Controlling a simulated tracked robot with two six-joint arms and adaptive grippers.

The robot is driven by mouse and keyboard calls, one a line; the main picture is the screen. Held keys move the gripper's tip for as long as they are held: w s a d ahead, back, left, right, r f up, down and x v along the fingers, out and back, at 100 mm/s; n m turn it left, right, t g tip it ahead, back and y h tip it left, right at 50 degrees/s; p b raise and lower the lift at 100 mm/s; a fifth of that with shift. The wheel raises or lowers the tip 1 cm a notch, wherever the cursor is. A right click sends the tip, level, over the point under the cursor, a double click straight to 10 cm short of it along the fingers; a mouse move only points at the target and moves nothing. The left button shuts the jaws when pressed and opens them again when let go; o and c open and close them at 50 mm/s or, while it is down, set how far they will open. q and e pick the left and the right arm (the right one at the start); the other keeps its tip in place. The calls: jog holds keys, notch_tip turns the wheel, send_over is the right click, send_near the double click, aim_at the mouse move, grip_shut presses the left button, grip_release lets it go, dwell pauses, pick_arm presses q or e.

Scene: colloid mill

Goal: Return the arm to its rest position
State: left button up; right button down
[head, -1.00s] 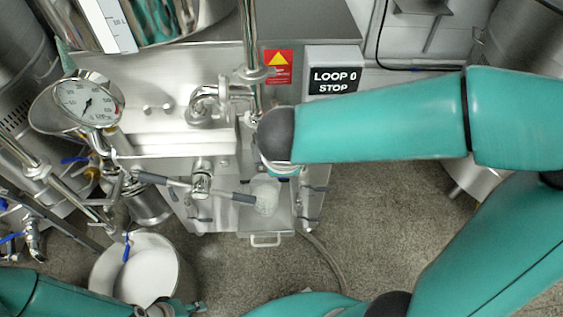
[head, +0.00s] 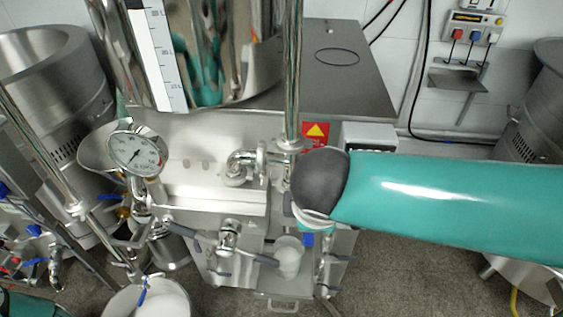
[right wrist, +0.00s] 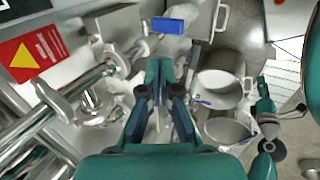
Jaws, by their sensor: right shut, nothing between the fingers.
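My right arm (head: 450,205) is teal and comes in from the right in the head view, its dark rounded wrist end (head: 320,182) in front of the mill. The fingers are hidden there. In the right wrist view my right gripper (right wrist: 165,85) is shut and empty, in front of the machine's pipes. A teal part of my left arm (head: 30,306) shows at the bottom left corner of the head view. Teal parts also show at the right of the right wrist view, but I cannot make out the left fingers' state.
The steel mill has a pressure gauge (head: 136,152), a vertical pipe (head: 293,75) and a hopper (head: 215,50) close to my right wrist. A translucent container (head: 288,258) stands below it. A white bucket (head: 155,303) is at the lower left. Bare floor (head: 400,275) lies right.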

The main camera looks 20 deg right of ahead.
jog(key=s+a+f+m+g+y+p, duration=0.1)
jog(key=a+f+m+g+y+p, duration=0.2)
jog(key=f, duration=0.6)
jog(key=a+f+m+g+y+p, duration=0.15)
jog(key=a+f, duration=0.25)
jog(key=f, duration=0.5)
jog(key=s+f+m+y+p, duration=0.1)
jog(key=s+f+m+p, duration=0.1)
jog(key=f+m, duration=0.3)
jog(key=s+d+f+m+y+p, duration=0.1)
jog(key=s+f+m+p, duration=0.1)
jog(key=s+f+m, duration=0.2)
notch_tip(320, 180, down, 4)
jog(key=shift+s+r+m, duration=0.15)
jog(key=shift+s+m, duration=0.25)
jog(key=shift+m, duration=0.25)
